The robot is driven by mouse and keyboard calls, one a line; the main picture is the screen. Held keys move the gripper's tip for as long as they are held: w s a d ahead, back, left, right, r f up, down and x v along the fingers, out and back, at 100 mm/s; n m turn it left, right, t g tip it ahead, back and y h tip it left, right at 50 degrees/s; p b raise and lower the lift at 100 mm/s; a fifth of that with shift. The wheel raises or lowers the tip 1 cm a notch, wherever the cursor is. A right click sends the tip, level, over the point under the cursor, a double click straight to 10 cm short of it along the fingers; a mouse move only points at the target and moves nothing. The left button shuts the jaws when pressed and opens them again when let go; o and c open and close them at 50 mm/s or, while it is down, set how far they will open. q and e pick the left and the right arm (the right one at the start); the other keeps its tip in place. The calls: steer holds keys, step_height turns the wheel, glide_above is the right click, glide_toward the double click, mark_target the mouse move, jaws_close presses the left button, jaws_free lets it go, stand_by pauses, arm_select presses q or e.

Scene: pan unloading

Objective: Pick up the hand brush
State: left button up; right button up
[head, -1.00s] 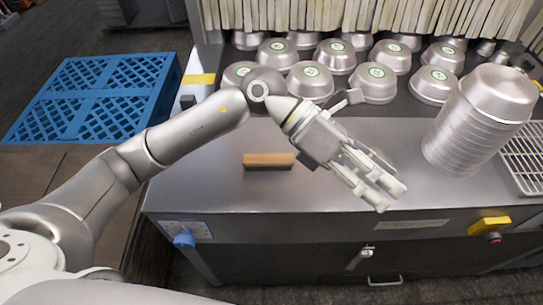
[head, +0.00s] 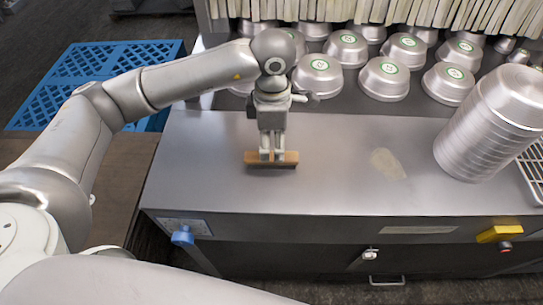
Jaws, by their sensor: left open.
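The hand brush (head: 255,160) is a light brown wooden bar lying on the steel counter, left of its middle, in the head view. My left gripper (head: 272,157) points straight down at the middle of the brush. Its fingers are open, and the tips overlap the brush in the picture. I cannot tell whether they touch it. The gripper hides the middle of the brush, and both ends show. My right gripper is not in view.
The steel counter (head: 340,190) is clear in front and to the right of the brush. A tall stack of metal pans (head: 480,130) stands at the right, beside a wire rack (head: 535,170). Several upturned pans (head: 385,80) lie behind, under a strip curtain. A blue pallet (head: 60,90) is at the left.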

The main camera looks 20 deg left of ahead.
mark_target(272, 156)
arm_select(q)
steer(key=shift+s+f+p, duration=0.1)
steer(key=shift+f+p, duration=0.4)
steer(key=shift+f, duration=0.1)
step_height(272, 156, down, 4)
steer(key=shift+s+r+p, duration=0.15)
steer(key=shift+r+p, duration=0.1)
steer(key=shift+p, duration=0.5)
steer(key=shift+f, duration=0.4)
steer(key=shift+c, duration=0.5)
steer(key=c, duration=1.1)
steer(key=shift+o, duration=0.2)
steer(key=shift+r, duration=0.15)
